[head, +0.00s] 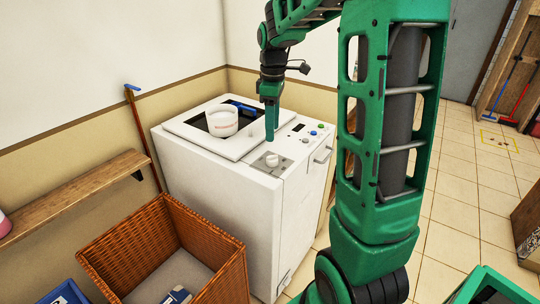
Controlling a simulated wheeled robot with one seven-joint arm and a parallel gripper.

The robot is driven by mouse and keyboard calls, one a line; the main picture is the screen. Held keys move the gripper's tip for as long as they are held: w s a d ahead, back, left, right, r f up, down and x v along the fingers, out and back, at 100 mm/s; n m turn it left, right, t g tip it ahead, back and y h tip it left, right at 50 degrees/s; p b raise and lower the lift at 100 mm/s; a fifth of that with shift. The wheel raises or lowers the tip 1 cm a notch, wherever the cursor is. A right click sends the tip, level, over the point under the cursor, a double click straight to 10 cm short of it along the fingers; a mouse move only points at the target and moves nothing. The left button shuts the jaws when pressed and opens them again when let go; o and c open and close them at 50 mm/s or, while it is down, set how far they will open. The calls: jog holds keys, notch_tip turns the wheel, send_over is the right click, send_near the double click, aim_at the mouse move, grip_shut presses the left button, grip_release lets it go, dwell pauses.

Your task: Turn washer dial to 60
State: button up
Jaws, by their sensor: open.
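A white top-loading washer (215,187) stands in the middle of the head view. Its dial (272,160) is a pale round knob on a grey panel at the front part of the top; its markings are too small to read. My gripper (270,138) points down over the washer top, behind the dial and apart from it in the picture. It is open, with nothing seen in it. The gap between its fingers is hard to make out from this side.
A white tub (222,121) and a blue item (240,106) are at the washer's lid opening. Small buttons (313,133) and a dark display (298,128) are beside the dial. A wicker basket (225,276) stands in front, a wooden shelf (75,190) at left.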

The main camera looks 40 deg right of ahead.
aim_at(272, 159)
notch_tip(272, 159, down, 11)
jog(key=n, duration=0.3)
jog(key=shift+r, duration=0.1)
dwell(0.4)
jog(key=c, duration=1)
